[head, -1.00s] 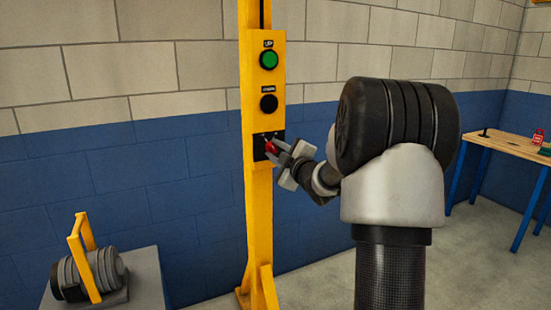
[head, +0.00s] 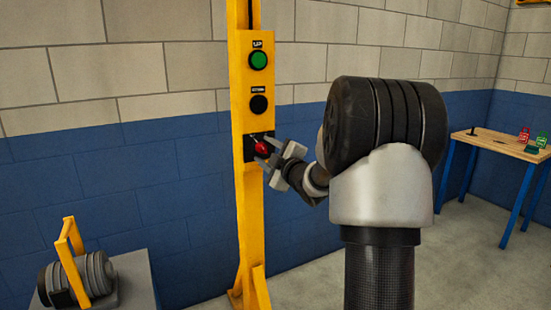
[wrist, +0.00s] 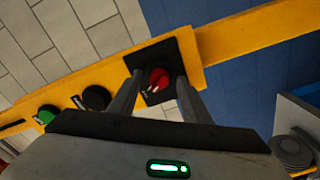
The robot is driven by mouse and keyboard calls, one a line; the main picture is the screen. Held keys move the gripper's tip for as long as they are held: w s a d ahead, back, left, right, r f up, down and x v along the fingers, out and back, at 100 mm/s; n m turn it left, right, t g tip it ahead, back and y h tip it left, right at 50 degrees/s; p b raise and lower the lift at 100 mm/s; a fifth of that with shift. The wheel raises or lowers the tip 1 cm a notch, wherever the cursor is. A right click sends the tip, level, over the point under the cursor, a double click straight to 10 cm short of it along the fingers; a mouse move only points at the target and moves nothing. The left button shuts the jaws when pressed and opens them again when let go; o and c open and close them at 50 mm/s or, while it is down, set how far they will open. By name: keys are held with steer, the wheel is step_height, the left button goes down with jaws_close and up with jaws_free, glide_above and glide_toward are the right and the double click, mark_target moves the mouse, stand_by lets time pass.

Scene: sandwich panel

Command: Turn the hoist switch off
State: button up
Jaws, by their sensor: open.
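The hoist switch (head: 262,147) is a red rotary knob on a black plate, low on the yellow control panel (head: 239,112). In the wrist view the red knob (wrist: 158,78) has a pale pointer mark; I cannot read which position it points to. My gripper (head: 266,151) is at the knob from the right, jaws open. In the wrist view the gripper's fingers (wrist: 160,84) stand one on each side of the knob, with a gap visible; I cannot tell whether either touches it.
A green button (head: 258,60) and a black button (head: 258,104) sit above the switch. A motor-like unit (head: 95,273) with a yellow handle rests on a grey stand (head: 135,283) at lower left. A wooden bench (head: 495,142) with small items stands at right. Floor between is clear.

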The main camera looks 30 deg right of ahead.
steer(key=s+p, duration=0.1)
steer(key=s, duration=1.6)
steer(key=shift+d, duration=0.3)
steer(key=shift+r, duration=0.1)
